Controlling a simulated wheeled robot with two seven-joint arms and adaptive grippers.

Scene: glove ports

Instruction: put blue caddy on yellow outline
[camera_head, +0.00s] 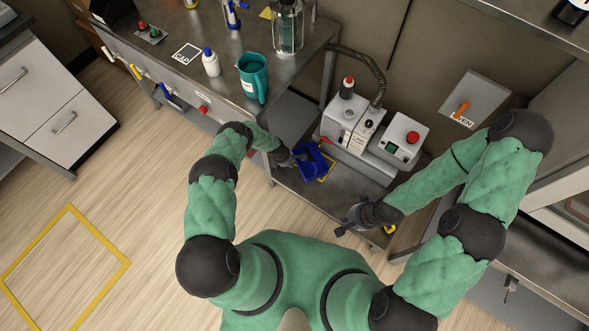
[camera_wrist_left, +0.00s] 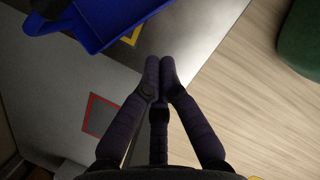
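The blue caddy (camera_head: 312,162) is on the low grey shelf and covers part of the yellow outline (camera_head: 328,176), whose edge shows at the caddy's right side. In the left wrist view the caddy (camera_wrist_left: 95,22) is at the top left, with a corner of the yellow outline (camera_wrist_left: 133,38) beside it. My left gripper (camera_head: 290,160) is just left of the caddy. In the wrist view its fingertips (camera_wrist_left: 160,62) are together, empty and apart from the caddy. My right gripper (camera_head: 346,222) is over the shelf's front edge, its fingers too small to judge.
A grey machine (camera_head: 360,135) with a hose stands behind the caddy. A red outline (camera_wrist_left: 100,114) is on the shelf. A teal jug (camera_head: 253,78) and a white bottle (camera_head: 211,63) stand on the higher bench. A large yellow floor outline (camera_head: 108,281) is empty.

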